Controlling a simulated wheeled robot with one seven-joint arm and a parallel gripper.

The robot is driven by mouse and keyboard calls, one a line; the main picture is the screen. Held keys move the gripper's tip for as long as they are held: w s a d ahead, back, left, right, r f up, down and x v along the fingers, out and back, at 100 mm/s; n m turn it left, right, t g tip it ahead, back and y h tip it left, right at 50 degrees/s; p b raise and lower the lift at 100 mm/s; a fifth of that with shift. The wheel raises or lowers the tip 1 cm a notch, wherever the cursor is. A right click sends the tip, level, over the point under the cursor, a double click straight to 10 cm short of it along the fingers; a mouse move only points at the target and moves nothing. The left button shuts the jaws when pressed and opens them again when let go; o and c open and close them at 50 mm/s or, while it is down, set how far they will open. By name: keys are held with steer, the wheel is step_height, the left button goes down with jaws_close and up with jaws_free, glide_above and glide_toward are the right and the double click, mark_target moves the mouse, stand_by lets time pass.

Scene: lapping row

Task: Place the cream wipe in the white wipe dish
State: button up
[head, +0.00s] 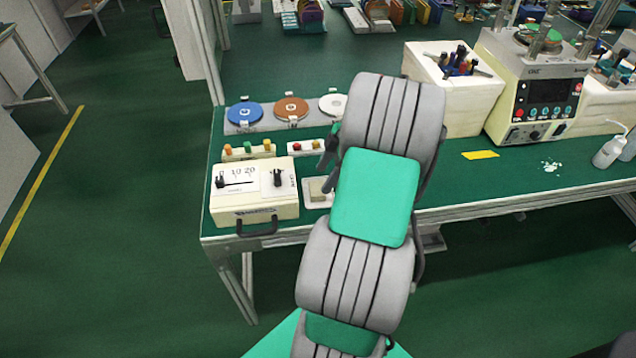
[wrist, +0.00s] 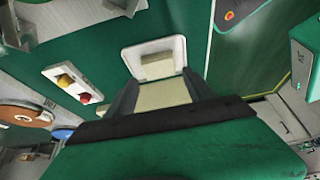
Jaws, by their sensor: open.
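The white wipe dish (wrist: 180,45) lies on the green bench top just beyond my fingertips in the wrist view. It also shows in the head view (head: 317,203), partly hidden by my arm. A pale beige block-like shape shows inside it; I cannot tell whether this is a pad or the dish's own inside. The cream wipe (wrist: 162,95) shows as a cream slab between my fingers, its near end hidden by my gripper. My gripper (wrist: 160,88) is open, with a dark finger on each side of the slab. I cannot tell whether they touch it.
A small button box (wrist: 72,86) with red and yellow buttons stands beside the dish. A cream switch box (head: 253,200) with a dark handle is left of the dish in the head view. Blue, orange and white discs (head: 291,108) lie behind. A large machine (head: 535,90) stands at right.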

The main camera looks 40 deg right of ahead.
steer(key=v, duration=0.7)
steer(key=w+a+r, duration=0.1)
steer(key=a, duration=0.2)
steer(key=w+a+r+m, duration=0.1)
steer(key=w+a, duration=0.1)
steer(key=a, duration=0.1)
steer(key=w+a+m+p, duration=0.1)
steer(key=w+a, duration=0.1)
steer(key=a, duration=0.2)
steer(key=shift+r+h, duration=0.4)
steer(key=s+a+m+h, duration=0.1)
steer(key=s+a+m, duration=0.3)
steer(key=a, duration=0.7)
steer(key=s+a+m+h, duration=0.2)
steer(key=s+a+m, duration=0.2)
steer(key=a, duration=0.6)
steer(key=shift+a+f+m, duration=0.15)
steer(key=shift+a+m, duration=0.25)
steer(key=shift+m, duration=0.2)
